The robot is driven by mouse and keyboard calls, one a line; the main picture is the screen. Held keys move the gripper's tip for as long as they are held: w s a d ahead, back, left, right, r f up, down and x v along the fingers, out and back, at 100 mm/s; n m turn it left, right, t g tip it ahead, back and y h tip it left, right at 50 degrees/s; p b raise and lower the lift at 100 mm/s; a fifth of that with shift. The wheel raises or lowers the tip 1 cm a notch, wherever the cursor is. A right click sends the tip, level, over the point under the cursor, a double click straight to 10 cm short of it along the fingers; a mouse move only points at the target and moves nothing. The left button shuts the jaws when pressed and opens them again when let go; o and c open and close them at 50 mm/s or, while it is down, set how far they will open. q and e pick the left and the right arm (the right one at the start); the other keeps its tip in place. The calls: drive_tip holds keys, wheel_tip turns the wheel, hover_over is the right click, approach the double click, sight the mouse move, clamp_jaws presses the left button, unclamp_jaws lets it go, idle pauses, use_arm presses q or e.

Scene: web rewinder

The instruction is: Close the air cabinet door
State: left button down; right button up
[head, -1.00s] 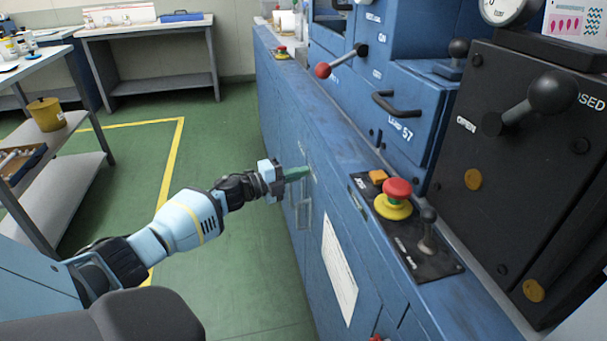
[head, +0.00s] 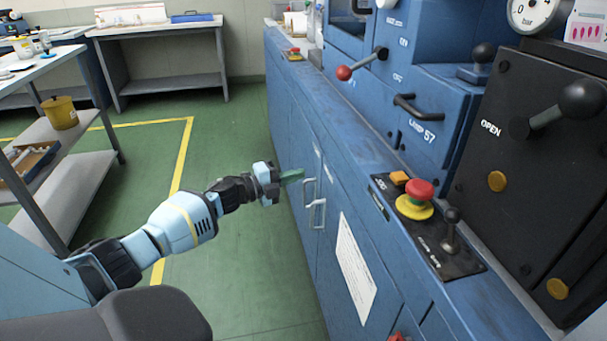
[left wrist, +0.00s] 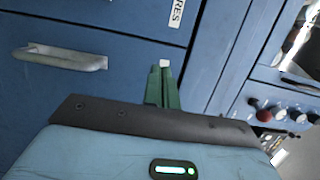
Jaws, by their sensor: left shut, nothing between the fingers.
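The cabinet door (head: 335,190) looks about flush with the front; I cannot tell if a small gap remains. My left gripper (head: 292,176), with green fingers, is shut and empty just left of the handles. Whether it touches the door is unclear. In the left wrist view, the fingertips (left wrist: 163,75) point at the blue panels near a seam, and one handle (left wrist: 60,57) shows at left. My right gripper is out of view.
A red emergency button (head: 419,190) and a small lever sit on the machine's ledge. A white sheet (head: 356,268) is on the front below. A shelf cart (head: 75,190) with a yellow bucket stands at left. Green floor between is clear.

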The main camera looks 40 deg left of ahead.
use_arm(q)
drive_tip(key=s+a, duration=0.5)
drive_tip(key=s, duration=0.2)
drive_tip(key=shift+f+p, duration=0.15)
drive_tip(key=shift+p, duration=0.25)
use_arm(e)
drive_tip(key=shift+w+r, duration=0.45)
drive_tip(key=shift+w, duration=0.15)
use_arm(q)
drive_tip(key=shift+d, duration=0.1)
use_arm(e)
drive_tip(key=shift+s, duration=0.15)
